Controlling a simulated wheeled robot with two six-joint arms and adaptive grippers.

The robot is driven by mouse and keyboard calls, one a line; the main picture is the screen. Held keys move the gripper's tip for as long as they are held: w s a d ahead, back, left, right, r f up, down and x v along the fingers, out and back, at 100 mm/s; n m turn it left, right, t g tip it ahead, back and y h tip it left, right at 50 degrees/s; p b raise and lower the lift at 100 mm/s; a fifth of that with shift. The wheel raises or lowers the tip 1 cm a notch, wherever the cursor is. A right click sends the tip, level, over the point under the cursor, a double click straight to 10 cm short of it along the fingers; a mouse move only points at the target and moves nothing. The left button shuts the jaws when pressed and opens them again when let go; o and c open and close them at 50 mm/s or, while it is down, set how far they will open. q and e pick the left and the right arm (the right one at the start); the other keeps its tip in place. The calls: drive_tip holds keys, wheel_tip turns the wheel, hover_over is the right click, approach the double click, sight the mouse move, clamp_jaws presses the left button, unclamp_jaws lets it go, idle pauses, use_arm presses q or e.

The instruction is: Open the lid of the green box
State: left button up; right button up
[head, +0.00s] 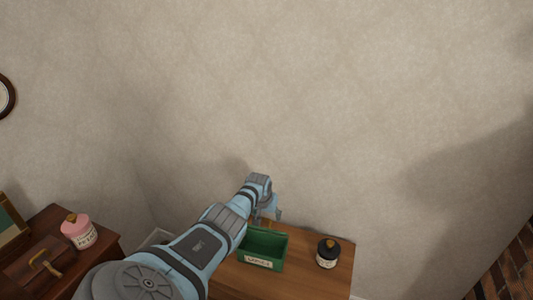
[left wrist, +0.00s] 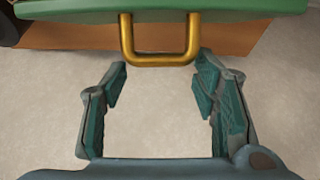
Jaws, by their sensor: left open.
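The green box (head: 263,265) with a pale label stands on a wooden table, partly behind my left arm in the head view. Its dark inside shows from above, so it looks open there; I cannot make out the lid's full position. In the left wrist view a green panel (left wrist: 220,8) with a brass handle (left wrist: 160,60) crosses the top. My left gripper (left wrist: 162,85) is open, its fingers apart on both sides just below the handle and not closed on it. In the head view my left gripper (head: 268,212) is above the box's back side, small and partly hidden.
A dark jar (head: 327,253) stands on the wooden table (head: 310,283) right of the box. At left, a pink jar (head: 78,232) and a brown case (head: 35,266) sit on a dark cabinet. The wall is close behind the table; bricks (head: 515,270) show at far right.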

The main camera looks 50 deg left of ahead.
use_arm(q)
drive_tip(key=v, duration=1.1)
drive_tip(key=shift+r, duration=0.3)
drive_tip(key=shift+s+d, duration=0.15)
drive_tip(key=shift+c, duration=0.4)
